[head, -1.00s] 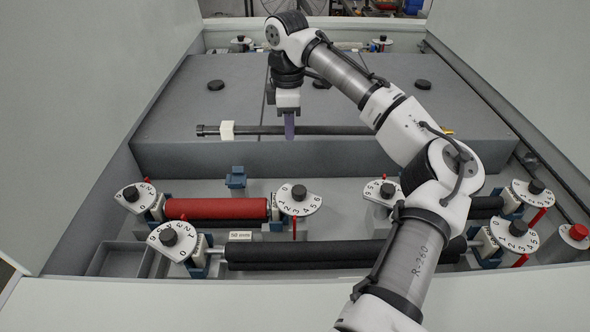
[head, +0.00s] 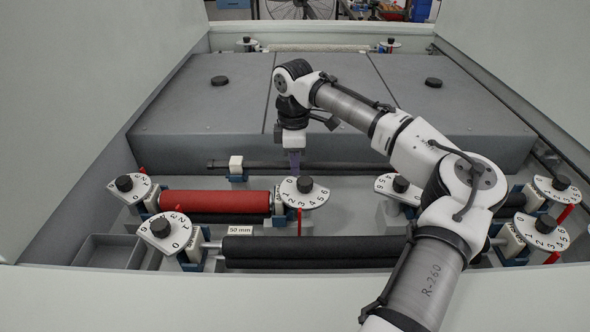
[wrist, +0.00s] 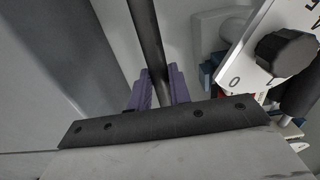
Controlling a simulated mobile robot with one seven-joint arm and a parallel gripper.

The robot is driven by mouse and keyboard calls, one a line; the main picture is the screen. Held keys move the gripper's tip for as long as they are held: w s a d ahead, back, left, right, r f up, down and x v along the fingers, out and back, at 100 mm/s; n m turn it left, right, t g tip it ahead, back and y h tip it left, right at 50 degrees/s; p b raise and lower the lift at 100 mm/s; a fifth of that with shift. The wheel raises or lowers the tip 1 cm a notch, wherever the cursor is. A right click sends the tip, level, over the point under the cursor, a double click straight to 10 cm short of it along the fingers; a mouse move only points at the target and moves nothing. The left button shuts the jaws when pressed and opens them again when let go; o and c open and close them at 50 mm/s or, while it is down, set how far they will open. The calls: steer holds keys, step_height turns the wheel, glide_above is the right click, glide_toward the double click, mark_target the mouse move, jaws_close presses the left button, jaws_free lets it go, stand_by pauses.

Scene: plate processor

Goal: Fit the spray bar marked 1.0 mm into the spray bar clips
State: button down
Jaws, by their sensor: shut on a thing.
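The spray bar is a long thin dark bar (head: 262,166) with a white tag (head: 236,162) near its left end; the tag's marking is not readable. My gripper (head: 295,162) points down and is shut on the bar right of the tag. In the wrist view the bar (wrist: 148,40) runs between the purple fingers (wrist: 161,88). The bar lies level along the front face of the grey covers. A blue spray bar clip (head: 238,179) shows directly below the tag. I cannot tell whether the bar touches it or sits in it. My arm hides the right end.
A red roller (head: 215,202) and black rollers (head: 310,251) lie in front of the bar. Numbered dials stand close by, one (head: 304,190) just below my gripper. The raised grey covers (head: 330,110) stand behind the bar.

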stand_by(0.3)
steer(key=c, duration=1.3)
jaws_free()
steer(key=shift+f, duration=0.1)
step_height(320, 180, up, 10)
steer(key=p, duration=0.8)
steer(key=shift+a+f+p, duration=0.1)
steer(key=shift+f+p, duration=0.1)
steer(key=shift+p, duration=0.1)
step_height(320, 180, up, 3)
steer(key=shift+f, duration=0.2)
steer(key=shift+s+f, duration=0.1)
